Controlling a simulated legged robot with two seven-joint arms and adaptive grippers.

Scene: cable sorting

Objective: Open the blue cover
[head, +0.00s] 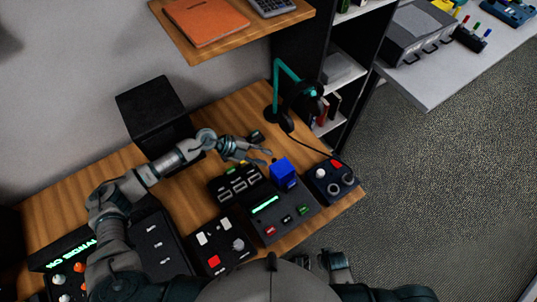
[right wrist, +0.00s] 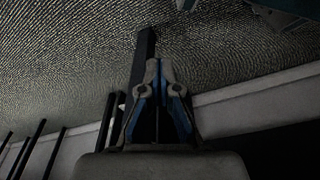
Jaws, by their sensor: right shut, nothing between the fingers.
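The blue cover (head: 283,172) is a small box-like block, standing on the back part of a dark control panel (head: 297,222) with a lit green display. It looks closed, though its hinge is too small to make out. My left gripper (head: 264,149) reaches in from the left above the desk. Its fingers look spread and empty, just behind and left of the blue cover, apart from it. My right gripper (right wrist: 160,70) shows in the right wrist view with its fingers together and empty, away from the panels, over the carpeted floor.
A panel with a red button and a white knob (head: 222,245) sits left of the cover's panel. Another dark box with knobs (head: 331,180) is to its right. A teal lamp (head: 285,85) and a black box (head: 155,112) stand behind on the wooden desk (head: 112,172).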

